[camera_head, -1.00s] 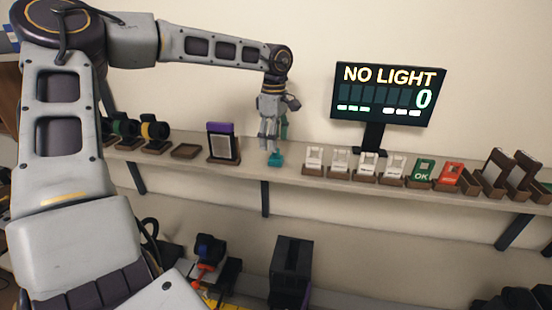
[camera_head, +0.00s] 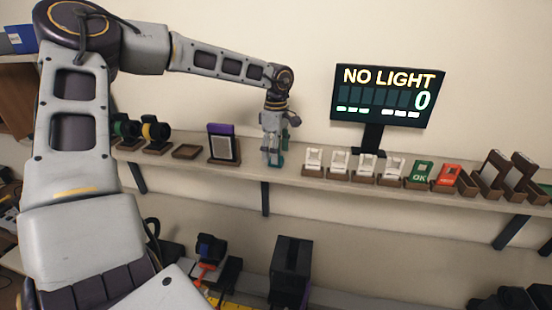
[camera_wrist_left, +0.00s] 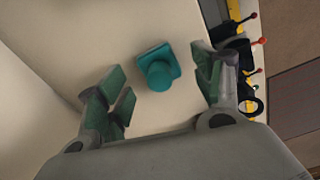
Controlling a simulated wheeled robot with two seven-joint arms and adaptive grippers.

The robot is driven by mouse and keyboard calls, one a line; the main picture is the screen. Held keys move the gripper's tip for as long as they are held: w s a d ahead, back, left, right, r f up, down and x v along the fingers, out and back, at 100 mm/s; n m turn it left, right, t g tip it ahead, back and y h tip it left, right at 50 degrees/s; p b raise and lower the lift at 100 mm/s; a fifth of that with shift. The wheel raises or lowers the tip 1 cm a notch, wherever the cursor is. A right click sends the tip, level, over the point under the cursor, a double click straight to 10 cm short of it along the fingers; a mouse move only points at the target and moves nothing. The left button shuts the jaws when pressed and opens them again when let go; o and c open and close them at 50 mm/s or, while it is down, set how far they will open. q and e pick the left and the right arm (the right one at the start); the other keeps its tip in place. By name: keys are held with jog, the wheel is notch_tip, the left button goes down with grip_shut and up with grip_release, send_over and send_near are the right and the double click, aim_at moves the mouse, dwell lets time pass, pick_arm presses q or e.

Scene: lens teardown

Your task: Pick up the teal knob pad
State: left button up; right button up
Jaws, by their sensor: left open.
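The teal knob pad (camera_wrist_left: 157,68) is a square teal base with a round knob on top. In the left wrist view it sits on the pale shelf, between and just beyond the two green-padded fingers. My left gripper (camera_wrist_left: 162,97) is open, with a finger to each side of the pad and no visible contact. In the head view my left gripper (camera_head: 273,158) points down at the shelf, and its fingers mostly hide the teal knob pad there. My right gripper is not in view.
On the shelf (camera_head: 330,182), a purple-topped frame (camera_head: 222,143) stands left of the gripper. White cards (camera_head: 314,159) in brown holders stand to the right. A screen (camera_head: 388,94) reading NO LIGHT stands behind them. A black box (camera_head: 291,268) sits below.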

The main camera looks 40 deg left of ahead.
pick_arm(q)
jog(key=shift+f+p, duration=0.3)
jog(key=shift+f, duration=0.9)
jog(key=c, duration=1)
jog(key=shift+r, duration=0.1)
jog(key=shift+w+r+b, duration=0.1)
jog(key=shift+r+b, duration=0.25)
jog(key=shift+r, duration=0.5)
notch_tip(320, 180, up, 8)
jog(key=shift+r+b, duration=0.1)
jog(key=shift+b, duration=0.75)
